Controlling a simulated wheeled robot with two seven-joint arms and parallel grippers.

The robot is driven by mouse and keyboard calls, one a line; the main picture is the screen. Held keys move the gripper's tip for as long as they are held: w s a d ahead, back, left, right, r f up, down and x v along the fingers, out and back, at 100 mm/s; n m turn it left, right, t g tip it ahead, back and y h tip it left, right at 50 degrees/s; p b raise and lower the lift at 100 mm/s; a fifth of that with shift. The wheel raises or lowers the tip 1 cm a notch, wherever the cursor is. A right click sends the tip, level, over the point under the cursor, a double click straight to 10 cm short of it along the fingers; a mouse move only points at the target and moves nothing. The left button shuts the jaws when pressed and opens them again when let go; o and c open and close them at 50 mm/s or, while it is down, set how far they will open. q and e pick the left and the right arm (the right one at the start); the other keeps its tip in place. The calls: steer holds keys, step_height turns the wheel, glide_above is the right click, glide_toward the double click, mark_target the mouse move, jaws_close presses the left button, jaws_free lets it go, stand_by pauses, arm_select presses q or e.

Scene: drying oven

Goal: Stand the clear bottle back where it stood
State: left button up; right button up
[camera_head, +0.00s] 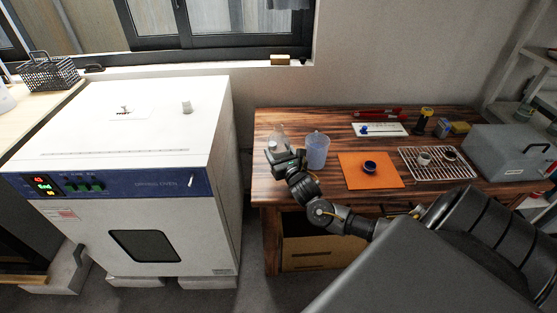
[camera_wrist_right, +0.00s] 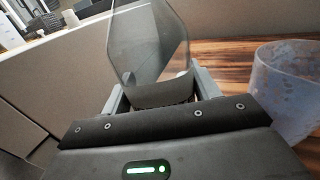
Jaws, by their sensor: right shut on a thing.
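The clear bottle (camera_wrist_right: 145,50) is between the two fingers of my right gripper (camera_wrist_right: 158,95) in the right wrist view, and the gripper is shut on it. In the head view the bottle (camera_head: 277,133) shows faintly above my right gripper (camera_head: 284,152), at the left end of the wooden table (camera_head: 330,120). The gripper hides the bottle's lower part, so I cannot tell whether its base touches the table. My left gripper is not in view.
A translucent beaker (camera_head: 316,151) stands just right of the gripper; it also shows in the right wrist view (camera_wrist_right: 290,85). An orange mat (camera_head: 350,172) bears a dark blue bowl (camera_head: 370,168). A wire rack (camera_head: 440,172) with small cups and a grey case (camera_head: 512,155) lie further right. The white oven (camera_head: 130,130) stands left.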

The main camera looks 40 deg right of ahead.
mark_target(278, 158)
steer(key=shift+w+d+f, duration=0.15)
steer(key=shift+w+f, duration=0.2)
steer(key=shift+f, duration=0.05)
step_height(278, 158, down, 3)
steer(key=shift+w+f, duration=0.1)
steer(key=shift+f, duration=0.2)
steer(key=o, duration=1.3)
